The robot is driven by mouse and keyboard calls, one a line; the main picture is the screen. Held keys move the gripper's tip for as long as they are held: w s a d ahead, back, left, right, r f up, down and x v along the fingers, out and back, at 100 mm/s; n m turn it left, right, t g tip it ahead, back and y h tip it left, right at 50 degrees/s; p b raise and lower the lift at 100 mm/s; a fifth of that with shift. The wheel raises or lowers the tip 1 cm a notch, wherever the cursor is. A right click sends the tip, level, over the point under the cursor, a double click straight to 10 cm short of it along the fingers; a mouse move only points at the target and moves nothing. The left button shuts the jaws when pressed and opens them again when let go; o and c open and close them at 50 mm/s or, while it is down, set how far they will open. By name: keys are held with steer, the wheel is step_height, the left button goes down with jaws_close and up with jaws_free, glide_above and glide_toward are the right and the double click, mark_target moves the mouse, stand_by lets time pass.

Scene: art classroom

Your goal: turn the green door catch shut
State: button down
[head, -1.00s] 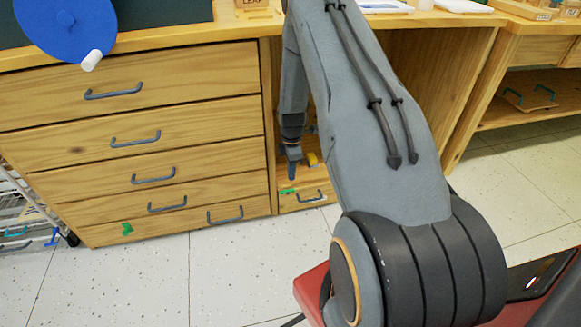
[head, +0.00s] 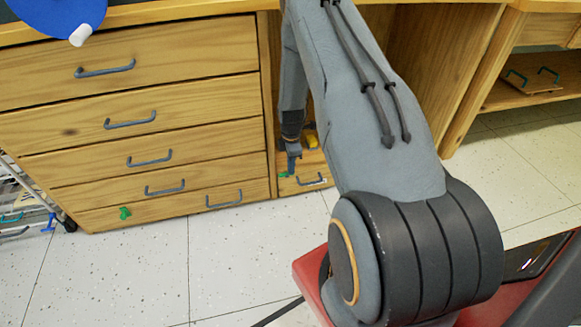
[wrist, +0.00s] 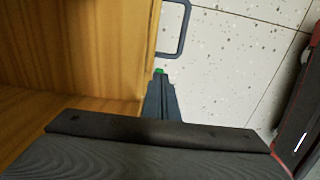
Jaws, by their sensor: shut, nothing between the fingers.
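A small green piece (head: 284,174), likely the door catch, sits at the top edge of the low front right of the drawers. It also shows just past my fingertips in the wrist view (wrist: 160,71), mostly hidden by them. My gripper (head: 292,168) is shut and empty, pointing down right beside this green piece; I cannot tell whether they touch. In the wrist view my closed fingers (wrist: 160,88) point at it. A second green piece (head: 124,213) stands out from the bottom drawer front at the left. How far either is turned is too small to tell.
A wooden drawer unit (head: 190,105) with grey handles fills the left. A grey handle (wrist: 183,30) is close ahead of my fingers. A yellow object (head: 310,140) stands in the opening beside my gripper. Speckled floor (head: 180,270) in front is clear.

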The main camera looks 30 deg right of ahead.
steer(key=shift+s+d+f+p, duration=0.15)
steer(key=shift+d+f+p, duration=0.1)
steer(key=shift+d+p, duration=0.25)
stand_by(0.3)
steer(key=shift+s+d+f+p, duration=0.15)
steer(key=shift+d+f+p, duration=0.25)
steer(key=shift+f, duration=0.25)
steer(key=shift+s+d+f+p, duration=0.1)
steer(key=shift+d+f+p, duration=0.25)
steer(key=shift+f, duration=0.3)
steer(key=shift+f, duration=0.15)
steer(key=shift+a, duration=0.1)
stand_by(1.0)
steer(key=shift+w+a+r, duration=0.2)
steer(key=shift+a+r, duration=0.15)
steer(key=shift+a, duration=0.2)
steer(key=s+d+r+p, duration=0.2)
steer(key=d+r+p, duration=0.2)
steer(key=d+r, duration=0.4)
step_height(320, 180, up, 3)
steer(key=shift+s+d+r, duration=0.15)
steer(key=shift+s+d, duration=0.1)
steer(key=shift+d, duration=0.15)
